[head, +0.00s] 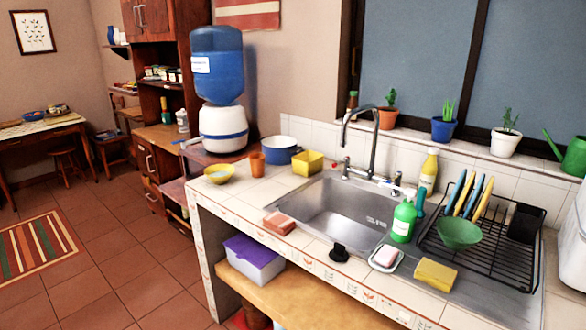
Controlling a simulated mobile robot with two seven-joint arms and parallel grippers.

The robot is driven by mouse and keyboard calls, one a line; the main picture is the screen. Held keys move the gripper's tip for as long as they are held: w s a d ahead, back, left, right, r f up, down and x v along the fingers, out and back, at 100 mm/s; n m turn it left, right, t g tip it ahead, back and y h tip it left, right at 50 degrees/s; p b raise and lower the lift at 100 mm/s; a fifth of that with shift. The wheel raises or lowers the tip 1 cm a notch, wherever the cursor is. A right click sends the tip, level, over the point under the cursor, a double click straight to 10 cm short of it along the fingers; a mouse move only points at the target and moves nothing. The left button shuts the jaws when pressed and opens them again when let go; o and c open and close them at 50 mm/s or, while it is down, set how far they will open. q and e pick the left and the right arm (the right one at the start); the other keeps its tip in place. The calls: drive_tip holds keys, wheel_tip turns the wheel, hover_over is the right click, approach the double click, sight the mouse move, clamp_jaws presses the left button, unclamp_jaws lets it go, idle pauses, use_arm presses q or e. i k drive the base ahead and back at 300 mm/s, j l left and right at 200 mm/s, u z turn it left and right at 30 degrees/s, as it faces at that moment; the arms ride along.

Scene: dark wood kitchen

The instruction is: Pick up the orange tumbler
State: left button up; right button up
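The orange tumbler (257,163) stands upright on the tiled counter, near its far left end. It is just left of a blue pot (280,150) and behind and right of a yellow bowl (219,174). The water dispenser (222,128) stands behind it to the left. The tumbler is small in the head view, and its whole near side shows. Neither of my grippers is in view.
A sink (335,218) fills the middle of the counter.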

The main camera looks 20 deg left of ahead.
sight(257, 166)
drive_tip(key=j+z, duration=0.85)
drive_tip(key=z, duration=0.15)
drive_tip(key=k+j+z, duration=0.15)
drive_tip(key=j, duration=0.2)
drive_tip(key=j+z, duration=0.1)
drive_tip(key=j, duration=0.3)
drive_tip(key=k+j+z, duration=0.15)
drive_tip(key=j, duration=0.15)
drive_tip(key=k+j, duration=0.15)
drive_tip(key=j, duration=0.2)
drive_tip(key=k+j, duration=0.15)
drive_tip(key=j, duration=0.2)
drive_tip(key=k+j+z, duration=0.1)
drive_tip(key=j, duration=0.25)
